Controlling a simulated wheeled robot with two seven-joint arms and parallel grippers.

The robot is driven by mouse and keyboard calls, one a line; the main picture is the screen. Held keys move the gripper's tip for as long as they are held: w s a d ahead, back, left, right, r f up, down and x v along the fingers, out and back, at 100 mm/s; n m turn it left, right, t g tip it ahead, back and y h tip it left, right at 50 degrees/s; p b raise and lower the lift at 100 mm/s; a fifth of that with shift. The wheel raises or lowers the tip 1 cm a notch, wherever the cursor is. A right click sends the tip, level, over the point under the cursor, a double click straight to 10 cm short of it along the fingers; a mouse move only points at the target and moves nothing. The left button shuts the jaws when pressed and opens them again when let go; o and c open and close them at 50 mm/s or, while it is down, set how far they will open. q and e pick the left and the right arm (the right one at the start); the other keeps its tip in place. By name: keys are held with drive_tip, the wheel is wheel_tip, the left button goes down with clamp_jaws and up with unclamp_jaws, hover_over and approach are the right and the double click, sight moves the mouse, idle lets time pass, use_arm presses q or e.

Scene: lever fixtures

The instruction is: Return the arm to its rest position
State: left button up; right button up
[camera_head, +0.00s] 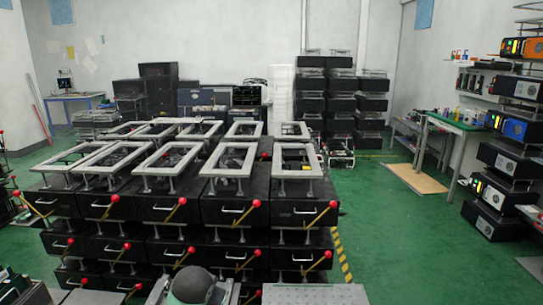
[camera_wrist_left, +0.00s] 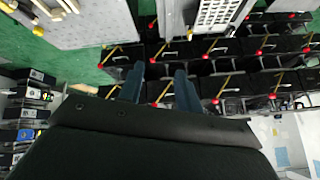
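My left gripper (camera_wrist_left: 158,75) shows in the left wrist view with its two dark blue fingers apart. No object is visibly held, and the fixtures seen between and around the fingers look farther off. In the head view, neither gripper can be made out. A grey and dark rounded part at the bottom centre seems to belong to my arm. Black lever fixtures stand stacked in rows, with yellow levers ending in red balls, such as a front lever (camera_head: 316,215). Levers also show in the left wrist view (camera_wrist_left: 160,49). My right gripper is not in view.
A grey perforated plate (camera_head: 315,294) lies at the bottom of the head view. A green-topped bench (camera_head: 458,124) and a rack of dark boxes (camera_head: 505,160) stand at right. Black cabinets (camera_head: 158,85) stand at the back. Green floor (camera_head: 400,240) is clear right of the fixtures.

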use_arm(q)
drive_tip(key=s+f+g, duration=0.2)
drive_tip(key=s+f, duration=0.4)
drive_tip(key=s, duration=0.7)
drive_tip(key=s+f+n+g, duration=0.1)
drive_tip(key=s+f, duration=0.5)
drive_tip(key=s, duration=0.6)
drive_tip(key=s+d+f+n+g+h, duration=0.1)
drive_tip(key=s+f, duration=0.4)
drive_tip(key=s, duration=0.8)
drive_tip(key=shift+s+f+g, duration=0.3)
drive_tip(key=shift+f+g, duration=0.1)
drive_tip(key=shift+g, duration=0.4)
